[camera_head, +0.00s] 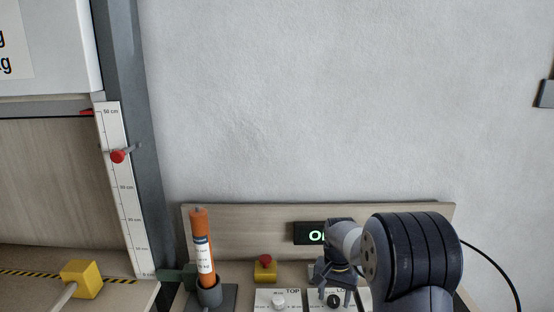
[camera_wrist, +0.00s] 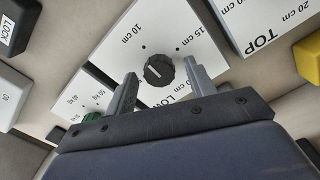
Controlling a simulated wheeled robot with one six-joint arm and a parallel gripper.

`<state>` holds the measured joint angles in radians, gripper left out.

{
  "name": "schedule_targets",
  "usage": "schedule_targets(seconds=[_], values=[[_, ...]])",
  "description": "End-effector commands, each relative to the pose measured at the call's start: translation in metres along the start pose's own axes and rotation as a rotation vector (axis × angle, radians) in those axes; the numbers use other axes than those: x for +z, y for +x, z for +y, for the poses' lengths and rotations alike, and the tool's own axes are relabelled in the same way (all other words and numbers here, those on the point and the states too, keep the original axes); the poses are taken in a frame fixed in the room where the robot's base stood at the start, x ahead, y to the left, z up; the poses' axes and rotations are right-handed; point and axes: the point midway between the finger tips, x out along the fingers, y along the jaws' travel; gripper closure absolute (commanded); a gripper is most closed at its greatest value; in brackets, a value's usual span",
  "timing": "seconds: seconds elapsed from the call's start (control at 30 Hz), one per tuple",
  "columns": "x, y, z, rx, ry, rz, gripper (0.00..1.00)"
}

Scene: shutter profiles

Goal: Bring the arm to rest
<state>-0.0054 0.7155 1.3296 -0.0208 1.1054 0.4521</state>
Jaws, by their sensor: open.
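My gripper (camera_head: 335,294) is low over the control desk at the bottom right of the head view. In the wrist view my gripper (camera_wrist: 158,78) is open, its two fingers apart with nothing between them in contact. A black round knob (camera_wrist: 159,70) shows between and just beyond the fingertips, with gaps on both sides. The knob sits on a white plate (camera_wrist: 165,30) marked 10 cm and 15 cm. How high the fingertips are above the plate I cannot tell. My arm hides part of the desk's right side.
A lit green display (camera_head: 308,234) stands behind my gripper, partly covered. To the left are a yellow box with a red button (camera_head: 265,268), a white TOP plate (camera_head: 270,298) and an orange cylinder (camera_head: 201,245) upright in a dark holder. A scale (camera_head: 125,195) runs up the post. The wall above is clear.

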Motion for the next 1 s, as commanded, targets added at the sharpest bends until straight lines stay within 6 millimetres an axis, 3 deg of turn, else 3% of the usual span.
schedule_targets(seconds=[0.33,0.9,1.0], values=[[-0.001,-0.004,0.000,-0.001,0.034,0.002,0.48],[-0.001,-0.110,0.000,-0.002,0.034,0.002,0.48],[0.001,-0.083,0.000,0.002,0.034,-0.005,0.48]])
